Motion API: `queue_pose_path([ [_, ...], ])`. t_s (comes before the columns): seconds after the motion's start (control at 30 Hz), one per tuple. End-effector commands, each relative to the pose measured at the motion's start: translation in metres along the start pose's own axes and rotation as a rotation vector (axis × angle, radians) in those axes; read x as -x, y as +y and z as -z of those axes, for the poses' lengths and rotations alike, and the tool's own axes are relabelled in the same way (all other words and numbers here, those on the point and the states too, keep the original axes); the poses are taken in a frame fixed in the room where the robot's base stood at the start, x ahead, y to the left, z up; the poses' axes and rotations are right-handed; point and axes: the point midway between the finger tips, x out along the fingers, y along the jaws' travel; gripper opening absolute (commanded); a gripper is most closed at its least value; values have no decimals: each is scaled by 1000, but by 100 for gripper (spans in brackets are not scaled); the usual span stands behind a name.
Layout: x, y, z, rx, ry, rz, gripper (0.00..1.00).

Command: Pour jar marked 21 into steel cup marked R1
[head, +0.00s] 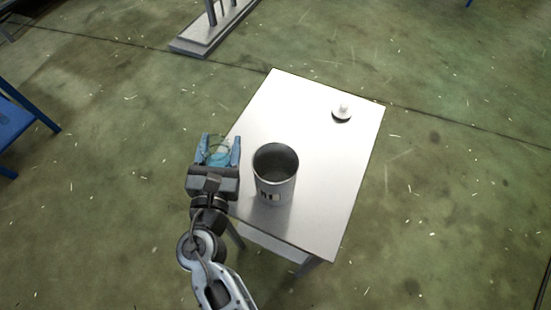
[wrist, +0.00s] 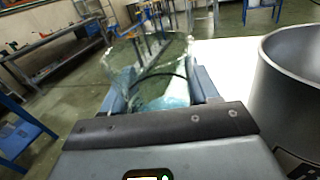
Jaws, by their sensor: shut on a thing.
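The steel cup (head: 276,176) stands upright near the front of the white table, with dark marks low on its side that are too small to read. It looks empty inside. In the wrist view the cup (wrist: 289,95) fills the right edge. My gripper (head: 220,150) is shut on a clear glass jar (head: 218,153), left of the cup and at the table's left edge. In the wrist view the jar (wrist: 150,72) sits between the fingers, with pale blue showing low in it. No number on the jar can be read.
The white table (head: 318,130) has free room behind the cup. A small white-topped object (head: 342,113) with a dark base stands at its far right. A grey stand base (head: 208,38) is on the floor behind, and blue furniture (head: 22,125) is at the far left.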

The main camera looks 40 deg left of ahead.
Motion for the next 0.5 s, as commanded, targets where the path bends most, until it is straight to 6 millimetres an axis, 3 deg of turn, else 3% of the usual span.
queue_pose_path([
  [0.23,1,-7,-2,-120,-17,0,24],
  [0.3,1,-7,-24,-155,-22,1,24],
  [0.5,2,-12,-54,-254,-34,0,24],
])
